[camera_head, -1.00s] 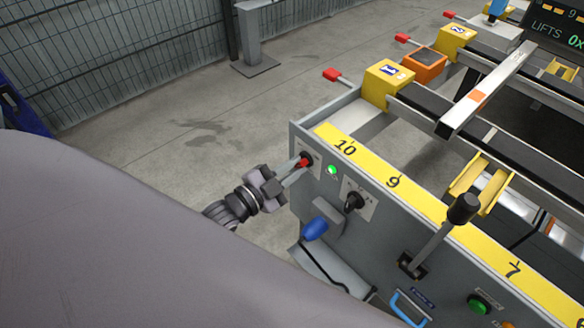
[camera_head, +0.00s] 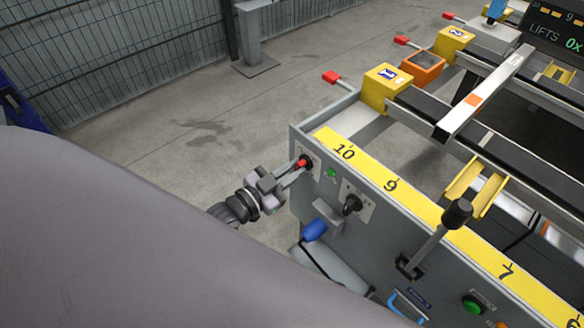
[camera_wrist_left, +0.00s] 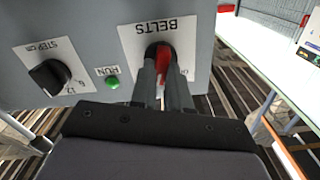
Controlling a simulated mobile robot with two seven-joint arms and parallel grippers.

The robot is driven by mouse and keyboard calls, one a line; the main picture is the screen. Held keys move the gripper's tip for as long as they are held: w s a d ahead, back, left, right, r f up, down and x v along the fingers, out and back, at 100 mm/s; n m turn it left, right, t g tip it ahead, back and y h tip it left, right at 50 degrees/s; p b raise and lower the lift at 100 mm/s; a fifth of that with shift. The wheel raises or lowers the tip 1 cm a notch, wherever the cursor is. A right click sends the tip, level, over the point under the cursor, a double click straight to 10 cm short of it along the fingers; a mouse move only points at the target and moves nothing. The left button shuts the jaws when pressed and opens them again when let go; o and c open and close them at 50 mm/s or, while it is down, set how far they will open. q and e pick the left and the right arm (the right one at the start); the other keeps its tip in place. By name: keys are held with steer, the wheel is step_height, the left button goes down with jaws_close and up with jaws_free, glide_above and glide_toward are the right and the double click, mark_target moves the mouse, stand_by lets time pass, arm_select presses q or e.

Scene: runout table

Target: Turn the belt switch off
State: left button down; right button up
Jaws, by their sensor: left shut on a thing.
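The belt switch (camera_head: 303,161) is a red handle on a black round base, near the left end of the grey panel's front. In the left wrist view the red handle (camera_wrist_left: 163,60) sits under the upside-down label BELTS. My left gripper (camera_head: 293,171) reaches in from the left and is shut on the red handle. In the left wrist view its two dark fingers (camera_wrist_left: 164,80) stand either side of the handle and hide part of it. The green RUN lamp (camera_head: 331,173) beside the switch looks dim; it also shows in the left wrist view (camera_wrist_left: 113,83). My right gripper is not in view.
A yellow numbered strip (camera_head: 391,186) runs along the panel's top. Open floor lies to the left.

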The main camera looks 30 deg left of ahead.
arm_select(q)
steer(key=n, duration=0.2)
steer(key=shift+n+p, duration=0.3)
steer(key=shift+n, duration=0.1)
steer(key=n, duration=0.3)
steer(key=shift+a+n, duration=0.15)
steer(key=shift+n, duration=0.15)
steer(key=n, duration=0.4)
steer(key=shift+f, duration=0.1)
steer(key=shift+n, duration=1)
steer(key=c, duration=1.1)
jaws_free()
steer(key=v, duration=0.7)
